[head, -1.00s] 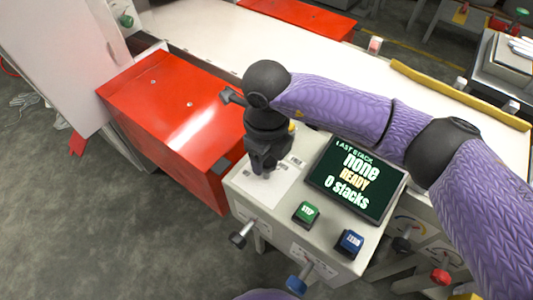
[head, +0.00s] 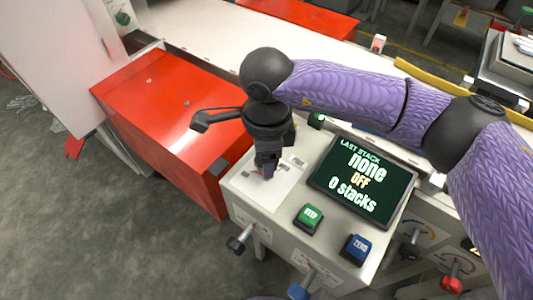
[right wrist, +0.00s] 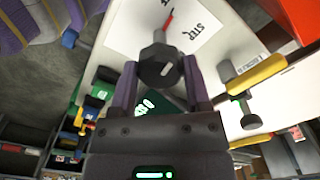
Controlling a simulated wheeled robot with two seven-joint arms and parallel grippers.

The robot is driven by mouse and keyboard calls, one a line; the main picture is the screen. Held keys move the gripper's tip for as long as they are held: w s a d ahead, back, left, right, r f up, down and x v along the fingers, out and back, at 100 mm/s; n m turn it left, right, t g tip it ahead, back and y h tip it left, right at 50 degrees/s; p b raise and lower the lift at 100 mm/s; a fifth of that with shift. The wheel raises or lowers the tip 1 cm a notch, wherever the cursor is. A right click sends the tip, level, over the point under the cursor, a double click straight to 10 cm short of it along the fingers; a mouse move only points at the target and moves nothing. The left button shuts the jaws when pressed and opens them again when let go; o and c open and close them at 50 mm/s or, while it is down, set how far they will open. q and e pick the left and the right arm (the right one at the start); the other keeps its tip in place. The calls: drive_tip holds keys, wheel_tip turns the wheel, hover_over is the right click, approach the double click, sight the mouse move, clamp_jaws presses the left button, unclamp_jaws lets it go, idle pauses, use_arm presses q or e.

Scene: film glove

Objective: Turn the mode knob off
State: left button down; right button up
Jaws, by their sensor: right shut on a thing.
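My right gripper (head: 266,170) points down at the white label card (head: 277,188) on the control box. The mode knob is hidden under it in the head view. In the right wrist view a dark faceted knob (right wrist: 160,66) sits between the two fingers of the right gripper (right wrist: 160,80), which is shut on it. A red mark (right wrist: 168,20) shows beyond the knob against the white card. The box's screen (head: 362,180) reads "LAST STACK none", "OFF" and "0 stacks". My left gripper is not in view.
A green STEP button (head: 308,218) and a blue ZERO button (head: 355,249) sit below the screen. Dark (head: 241,239) and blue (head: 300,291) handles stick out of the box's front. A red cabinet (head: 165,115) stands close on the left.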

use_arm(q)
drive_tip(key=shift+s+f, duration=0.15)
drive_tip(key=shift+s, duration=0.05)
use_arm(e)
drive_tip(key=shift+n, duration=0.4)
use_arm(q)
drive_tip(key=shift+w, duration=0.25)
use_arm(e)
drive_tip(key=o, duration=1.3)
drive_tip(key=shift+r, duration=0.2)
wheel_tip(320, 180, up, 9)
drive_tip(key=p, duration=0.3)
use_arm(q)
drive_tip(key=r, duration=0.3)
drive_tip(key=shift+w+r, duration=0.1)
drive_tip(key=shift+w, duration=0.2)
use_arm(e)
drive_tip(key=shift+r, duration=0.25)
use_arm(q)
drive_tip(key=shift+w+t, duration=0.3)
